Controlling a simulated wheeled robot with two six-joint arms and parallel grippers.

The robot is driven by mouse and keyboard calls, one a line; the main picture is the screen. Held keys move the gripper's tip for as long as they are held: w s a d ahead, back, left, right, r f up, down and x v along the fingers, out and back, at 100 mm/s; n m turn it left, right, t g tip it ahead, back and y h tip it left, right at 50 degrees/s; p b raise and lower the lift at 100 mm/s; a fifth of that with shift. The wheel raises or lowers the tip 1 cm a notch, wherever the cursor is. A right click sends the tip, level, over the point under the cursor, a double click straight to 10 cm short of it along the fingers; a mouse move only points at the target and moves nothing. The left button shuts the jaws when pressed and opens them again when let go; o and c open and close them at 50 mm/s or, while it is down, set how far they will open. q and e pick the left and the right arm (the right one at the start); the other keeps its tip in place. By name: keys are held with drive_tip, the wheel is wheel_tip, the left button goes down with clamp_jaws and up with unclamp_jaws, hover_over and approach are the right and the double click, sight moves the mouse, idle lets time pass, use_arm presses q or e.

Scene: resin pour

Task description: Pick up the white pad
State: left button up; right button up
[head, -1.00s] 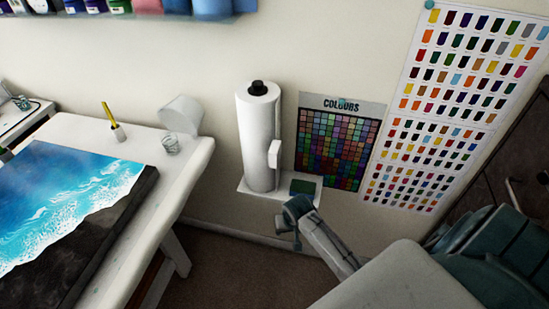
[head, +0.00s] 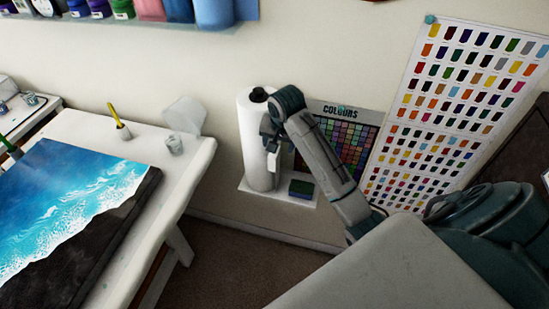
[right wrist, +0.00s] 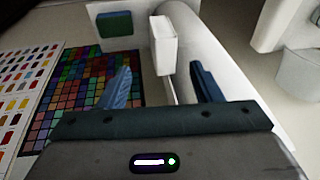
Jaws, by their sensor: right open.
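The white pad (head: 272,165) is a small upright block at the front of a white paper roll (head: 252,140). In the right wrist view the pad (right wrist: 162,45) stands beside the roll (right wrist: 195,40), just beyond the fingertips; I cannot tell whether they touch. My right gripper (head: 270,138) is in front of the roll, above the pad, and partly covers both. Its two blue fingers (right wrist: 162,80) are apart with nothing gripped between them. My left gripper is not in view.
The roll stands on a small white wall shelf (head: 268,197) with a green block (head: 301,188) beside the pad. A colour chart (head: 360,140) hangs behind my right arm. A white table (head: 190,165) with a blue sea painting (head: 75,195) is at left.

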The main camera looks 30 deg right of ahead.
sight(274, 158)
drive_tip(key=shift+w+f, duration=0.2)
drive_tip(key=shift+f, duration=0.35)
drive_tip(key=shift+w+f+p, duration=0.15)
drive_tip(key=shift+f+p, duration=0.15)
drive_tip(key=shift+p, duration=0.2)
drive_tip(key=p+x, duration=0.2)
drive_tip(key=x, duration=0.1)
drive_tip(key=shift+w+f, duration=0.35)
drive_tip(key=shift+f, duration=0.4)
drive_tip(key=c, duration=1.2)
